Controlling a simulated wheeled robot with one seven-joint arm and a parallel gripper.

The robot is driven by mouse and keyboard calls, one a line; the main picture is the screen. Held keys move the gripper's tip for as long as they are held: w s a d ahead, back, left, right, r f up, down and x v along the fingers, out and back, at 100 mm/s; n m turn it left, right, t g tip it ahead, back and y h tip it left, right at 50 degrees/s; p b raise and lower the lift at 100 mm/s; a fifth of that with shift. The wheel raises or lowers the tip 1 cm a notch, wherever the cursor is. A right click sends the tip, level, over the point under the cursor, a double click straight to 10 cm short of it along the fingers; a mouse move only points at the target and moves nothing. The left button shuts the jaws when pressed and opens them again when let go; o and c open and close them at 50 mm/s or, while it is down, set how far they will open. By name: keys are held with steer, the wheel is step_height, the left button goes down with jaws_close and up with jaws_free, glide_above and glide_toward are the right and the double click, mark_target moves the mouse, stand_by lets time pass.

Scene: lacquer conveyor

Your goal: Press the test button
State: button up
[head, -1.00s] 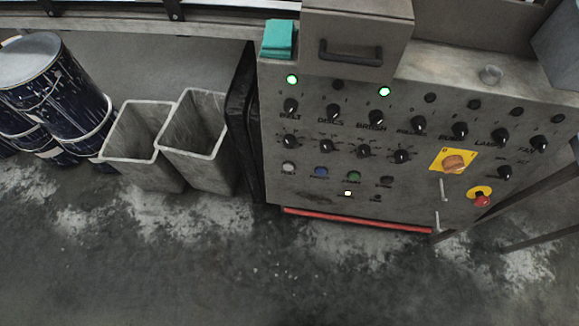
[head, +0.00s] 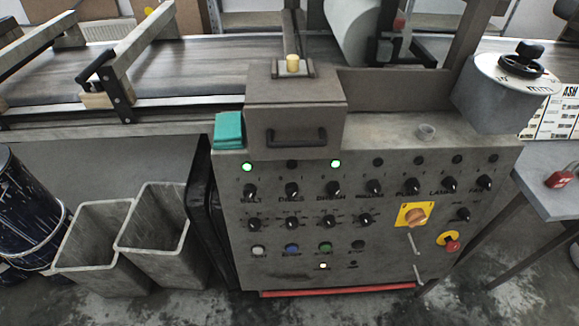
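The grey control panel (head: 385,262) stands in the middle of the head view, its face toward me. Its lower row holds a white button (head: 259,251), a blue button (head: 292,249), a green button (head: 325,248) and a black button (head: 358,246). Their labels are too small to read surely, so I cannot tell which is the test button. A small white lamp (head: 323,266) is lit below them. Two green lamps, one at left (head: 247,167) and one near the middle (head: 335,164), are lit at the top. My gripper is not in view.
Black knobs fill the panel's upper rows. A yellow-backed rotary switch (head: 414,216) and a red emergency stop (head: 452,245) sit at right. Two grey bins (head: 160,245) and a dark drum (head: 30,200) stand left. A conveyor (head: 190,60) runs behind. A side table (head: 545,175) stands right.

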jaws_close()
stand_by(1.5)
